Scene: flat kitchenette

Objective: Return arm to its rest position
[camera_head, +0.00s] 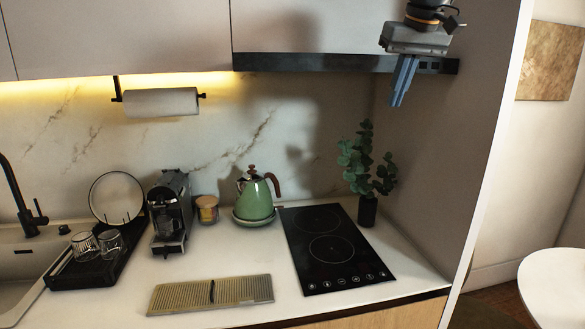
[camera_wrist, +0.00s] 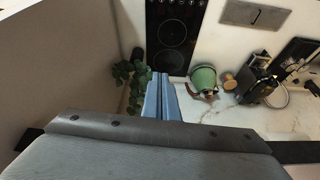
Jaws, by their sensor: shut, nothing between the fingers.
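My gripper (camera_head: 398,98) hangs at the upper right of the head view, in front of the dark range hood strip and well above the counter. Its blue-grey fingers are together and point down, with nothing between them. In the wrist view my gripper (camera_wrist: 160,76) shows its closed fingers pointing towards the counter, near the plant and the cooktop. The upper part of my arm is cut off by the top edge of the head view.
The black cooktop (camera_head: 333,249), a plant in a dark vase (camera_head: 367,211), a green kettle (camera_head: 254,200), a coffee machine (camera_head: 170,214) and a ribbed mat (camera_head: 211,293) are on the counter. The range hood (camera_head: 300,62) and a side wall (camera_head: 435,160) are close to my gripper.

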